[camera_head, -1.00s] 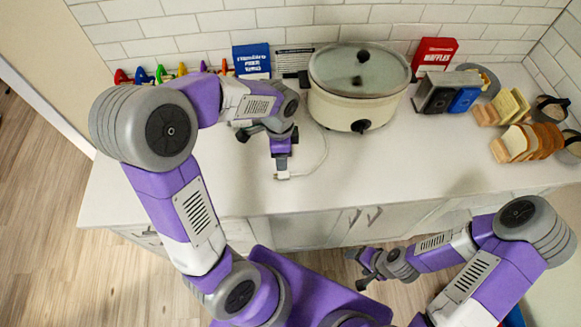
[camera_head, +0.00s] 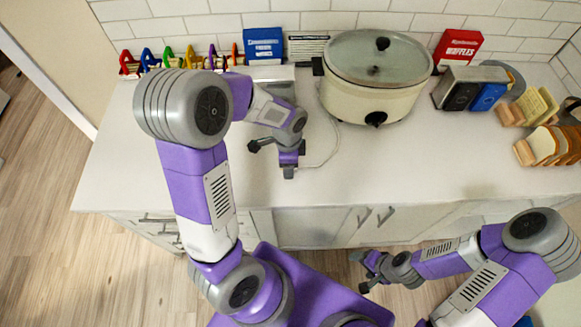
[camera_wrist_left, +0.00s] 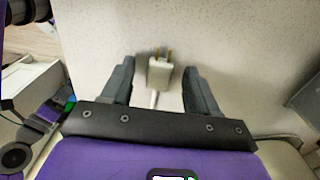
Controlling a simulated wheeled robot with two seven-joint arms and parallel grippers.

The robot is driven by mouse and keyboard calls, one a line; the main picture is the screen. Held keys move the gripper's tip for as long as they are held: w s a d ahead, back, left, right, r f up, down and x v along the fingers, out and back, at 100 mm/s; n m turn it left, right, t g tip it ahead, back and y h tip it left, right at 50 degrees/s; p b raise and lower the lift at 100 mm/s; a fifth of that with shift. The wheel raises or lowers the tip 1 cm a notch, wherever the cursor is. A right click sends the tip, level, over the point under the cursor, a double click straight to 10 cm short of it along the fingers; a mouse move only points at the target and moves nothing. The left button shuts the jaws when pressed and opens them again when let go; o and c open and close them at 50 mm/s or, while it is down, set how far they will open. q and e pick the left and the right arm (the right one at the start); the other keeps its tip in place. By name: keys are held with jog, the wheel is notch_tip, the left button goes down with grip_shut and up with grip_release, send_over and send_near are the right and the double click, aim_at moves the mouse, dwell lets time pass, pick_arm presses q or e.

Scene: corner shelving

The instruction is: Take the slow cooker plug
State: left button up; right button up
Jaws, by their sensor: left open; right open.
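The white slow cooker plug (camera_wrist_left: 159,72) lies on the counter in the left wrist view, its metal prongs pointing away from my gripper. My left gripper (camera_wrist_left: 158,80) is open, one finger on each side of the plug, with visible gaps to both fingers. In the head view the left gripper (camera_head: 289,172) is over the counter near its front edge and hides the plug. The cream slow cooker (camera_head: 372,98) stands to its right with a glass lid, and its pale cord (camera_head: 334,150) curves toward the gripper. My right gripper (camera_head: 362,272) is open and empty, in front of the cabinets.
A blue box (camera_head: 263,44) and several coloured clips (camera_head: 168,58) stand along the back wall at left. A red waffles box (camera_head: 458,50), a toaster (camera_head: 462,88) and bread slices (camera_head: 548,146) are at right. The front middle of the counter (camera_head: 400,165) is clear.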

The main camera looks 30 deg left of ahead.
pick_arm(q)
jog(key=shift+f, duration=0.1)
grip_shut()
dwell(0.3)
